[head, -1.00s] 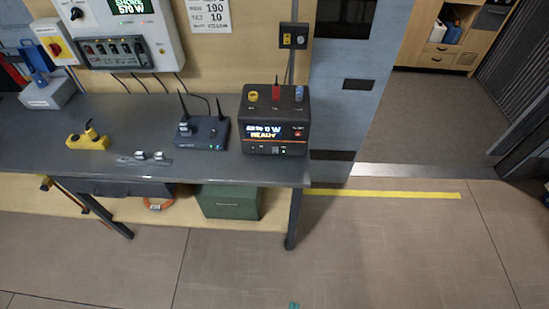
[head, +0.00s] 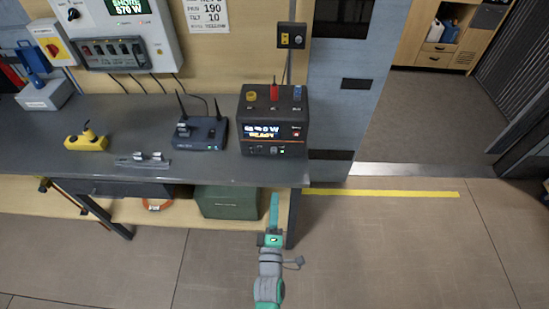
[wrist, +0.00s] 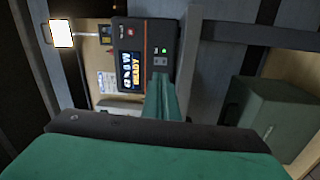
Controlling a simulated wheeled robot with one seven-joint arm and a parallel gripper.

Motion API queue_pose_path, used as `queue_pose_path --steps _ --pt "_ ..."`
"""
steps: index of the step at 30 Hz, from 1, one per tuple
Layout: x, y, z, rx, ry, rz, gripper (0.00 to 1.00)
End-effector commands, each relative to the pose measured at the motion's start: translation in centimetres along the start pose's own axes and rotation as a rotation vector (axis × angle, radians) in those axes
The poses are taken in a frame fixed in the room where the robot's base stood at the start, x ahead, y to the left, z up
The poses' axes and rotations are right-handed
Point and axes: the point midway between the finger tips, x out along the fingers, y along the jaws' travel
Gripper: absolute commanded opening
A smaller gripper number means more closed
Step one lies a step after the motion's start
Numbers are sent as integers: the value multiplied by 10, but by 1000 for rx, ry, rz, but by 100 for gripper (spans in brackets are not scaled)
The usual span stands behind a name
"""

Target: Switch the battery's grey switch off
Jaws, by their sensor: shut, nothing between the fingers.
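The battery (head: 272,120) is a black box with an orange stripe, standing at the right end of the grey bench. My gripper (head: 274,197) is shut and empty, in front of the bench edge and below the battery. Its teal fingers (wrist: 164,95) point toward the battery front, apart from it.
The bench top (head: 225,172) has its front edge just beyond my fingers. A router (head: 200,134) with antennas stands left of the battery. A yellow tool (head: 86,140) lies further left. A green case (head: 226,202) sits on the low shelf. The floor at right is clear.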

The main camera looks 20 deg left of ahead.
Motion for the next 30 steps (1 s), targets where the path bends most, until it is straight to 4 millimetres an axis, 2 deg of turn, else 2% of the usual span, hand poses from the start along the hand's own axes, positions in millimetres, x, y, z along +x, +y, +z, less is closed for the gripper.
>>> queue_pose_path --steps 1,5,20,30 --pt "10 2 -3 -32 7 8 0" --pt "22 4 -7 -85 16 18 0" --pt "30 5 -7 -94 17 20 0" --pt "79 6 -8 -94 17 21 0"
